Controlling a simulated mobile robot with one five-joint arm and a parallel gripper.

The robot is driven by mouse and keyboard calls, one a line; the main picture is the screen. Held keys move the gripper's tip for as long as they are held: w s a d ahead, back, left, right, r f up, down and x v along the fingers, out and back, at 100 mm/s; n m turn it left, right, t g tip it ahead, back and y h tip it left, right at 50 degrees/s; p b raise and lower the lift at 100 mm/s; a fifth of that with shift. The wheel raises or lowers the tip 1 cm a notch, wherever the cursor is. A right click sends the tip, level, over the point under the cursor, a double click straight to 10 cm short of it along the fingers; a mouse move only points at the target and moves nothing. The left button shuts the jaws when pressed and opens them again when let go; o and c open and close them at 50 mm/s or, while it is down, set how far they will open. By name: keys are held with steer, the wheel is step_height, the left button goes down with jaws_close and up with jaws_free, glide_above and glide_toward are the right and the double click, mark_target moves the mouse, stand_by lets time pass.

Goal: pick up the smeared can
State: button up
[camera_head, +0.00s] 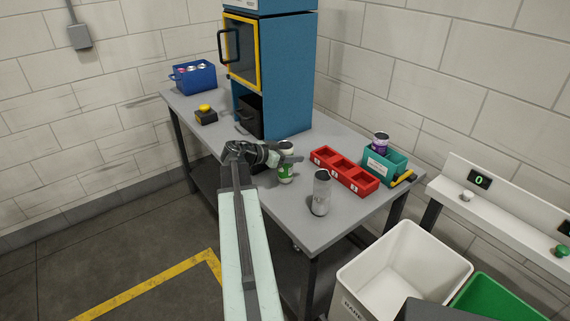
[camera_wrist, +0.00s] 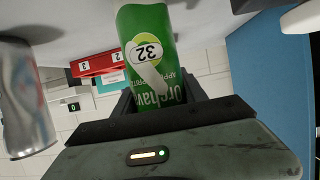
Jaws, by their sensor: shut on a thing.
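My gripper (camera_head: 284,159) is shut on a green and white can (camera_head: 286,175) over the grey table. In the wrist view, the green can (camera_wrist: 148,50) shows upside down between my fingers, with a "32" badge, white lettering and a pale diagonal streak. I cannot tell whether that streak is a smear or part of the print. A silver can (camera_head: 321,196) stands upright on the table to the right, apart from my gripper. In the wrist view, the silver can (camera_wrist: 22,100) bears faint red and blue marks. Whether the green can touches the table is unclear.
A red tray (camera_head: 343,172) with numbered compartments lies right of the cans. Beside it, a teal box (camera_head: 383,171) holds a purple can (camera_head: 380,142). A blue cabinet (camera_head: 288,85) stands behind, with a blue crate (camera_head: 193,77) of cans at left. A white bin (camera_head: 400,262) stands in front.

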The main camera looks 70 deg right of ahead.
step_height(320, 180, up, 10)
steer(key=p, duration=1)
steer(key=shift+r, duration=0.15)
